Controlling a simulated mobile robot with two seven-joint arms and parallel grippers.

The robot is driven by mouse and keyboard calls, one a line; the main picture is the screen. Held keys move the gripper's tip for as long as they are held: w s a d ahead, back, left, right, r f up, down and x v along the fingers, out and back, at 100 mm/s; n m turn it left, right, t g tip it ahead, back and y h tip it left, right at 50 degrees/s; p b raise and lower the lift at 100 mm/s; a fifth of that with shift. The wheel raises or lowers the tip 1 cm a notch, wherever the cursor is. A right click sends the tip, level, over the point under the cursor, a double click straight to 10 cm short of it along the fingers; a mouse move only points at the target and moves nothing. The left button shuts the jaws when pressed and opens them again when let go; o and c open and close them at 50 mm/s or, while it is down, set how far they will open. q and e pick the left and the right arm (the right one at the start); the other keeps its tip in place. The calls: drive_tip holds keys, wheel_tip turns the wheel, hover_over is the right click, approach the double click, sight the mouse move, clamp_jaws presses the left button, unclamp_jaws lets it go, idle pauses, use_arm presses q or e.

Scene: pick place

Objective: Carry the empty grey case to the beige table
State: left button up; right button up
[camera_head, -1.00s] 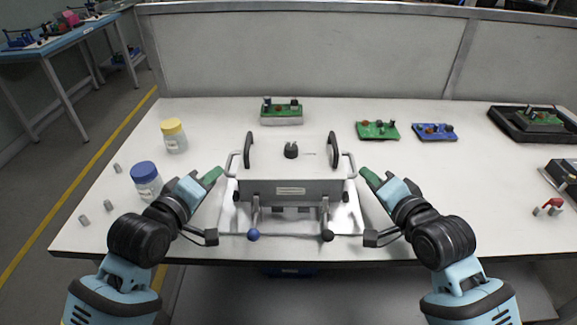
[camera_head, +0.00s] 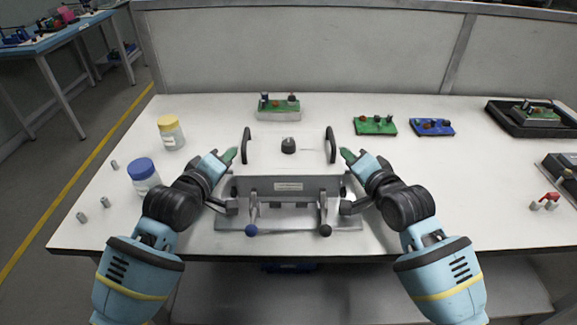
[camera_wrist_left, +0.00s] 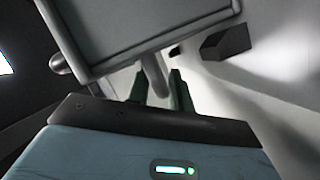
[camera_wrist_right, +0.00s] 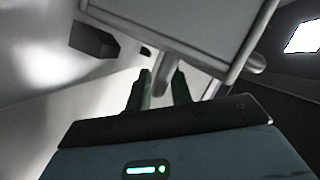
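The grey case (camera_head: 290,188) stands near the front middle of a pale table (camera_head: 430,200), with a labelled grey front, a pale top, two black arched handles and a black knob. Its side handles show in the left wrist view (camera_wrist_left: 153,75) and the right wrist view (camera_wrist_right: 167,68). My left gripper (camera_head: 232,156) is at the case's left side, fingers apart on either side of that handle. My right gripper (camera_head: 345,155) is the same at the right side. Whether the fingers touch the handles is not clear. No separate beige table can be made out.
Two jars, blue-lidded (camera_head: 143,176) and yellow-lidded (camera_head: 171,133), stand left with small grey cylinders. Green boards (camera_head: 279,107) (camera_head: 375,126) and a blue board (camera_head: 433,127) lie behind. A black tray (camera_head: 535,120) is at right. A blue table (camera_head: 60,40) stands far left.

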use_arm(q)
clamp_jaws()
use_arm(e)
clamp_jaws()
use_arm(q)
drive_tip(key=shift+r, duration=0.15)
use_arm(e)
drive_tip(key=shift+r, duration=0.2)
